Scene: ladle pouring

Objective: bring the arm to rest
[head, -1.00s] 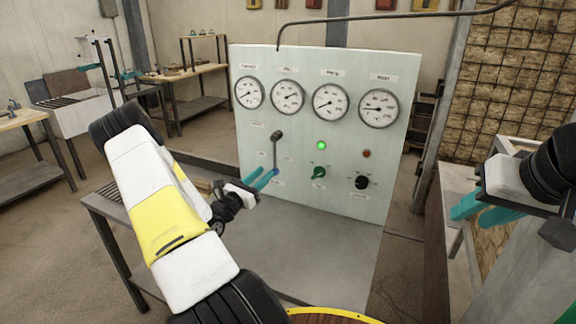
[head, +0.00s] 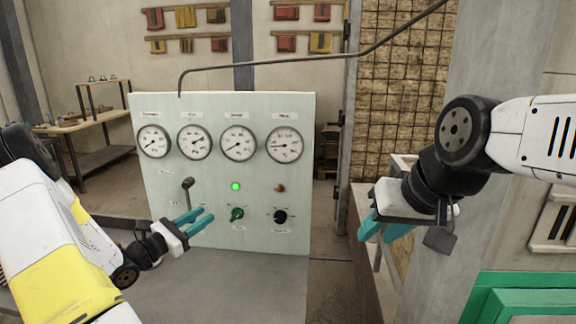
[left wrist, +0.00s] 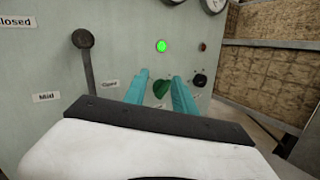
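My left gripper (head: 200,220) is in front of the pale control panel (head: 225,110), with its two teal fingers parted and nothing seen between them. In the left wrist view the fingers (left wrist: 160,92) point towards the panel, apart from each other.
The panel bears several gauges (head: 238,143), a lit green lamp (head: 235,186), a red lamp (head: 281,188), a green knob (head: 237,214) and a black knob (head: 280,216). A grey table top (head: 250,285) lies in front. A green frame (head: 520,284) is at the lower right.

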